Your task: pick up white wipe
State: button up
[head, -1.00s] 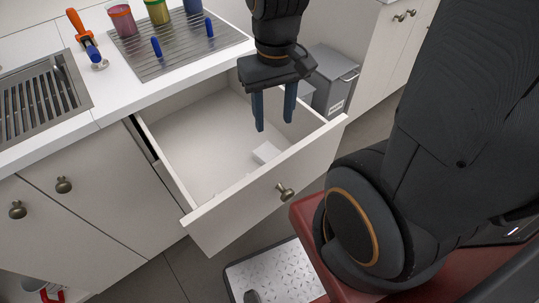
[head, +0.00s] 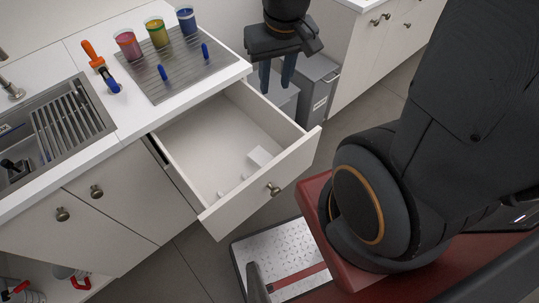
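A small white block-like thing (head: 260,156), which may be the white wipe, lies inside the open drawer (head: 215,215) near its front right corner. Smaller white bits (head: 220,193) lie near the drawer front; I cannot tell what they are. My gripper (head: 276,88) points down with its two blue fingers apart and nothing between them. In the picture it is above the drawer's far right side, apart from the white thing.
A counter holds a ribbed tray (head: 190,82), with jars of pink (head: 128,45), yellow-green (head: 157,32) and blue (head: 187,20), and an orange-handled tool (head: 100,66). A sink (head: 50,130) is at left. Grey bins (head: 315,88) stand beyond the drawer. A patterned mat-like surface (head: 275,250) lies below.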

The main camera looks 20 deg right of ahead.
aim_at(258, 157)
jog(key=z, duration=2.2)
jog(key=k, duration=1.55)
jog(key=u, duration=1.05)
jog(key=i, duration=0.5)
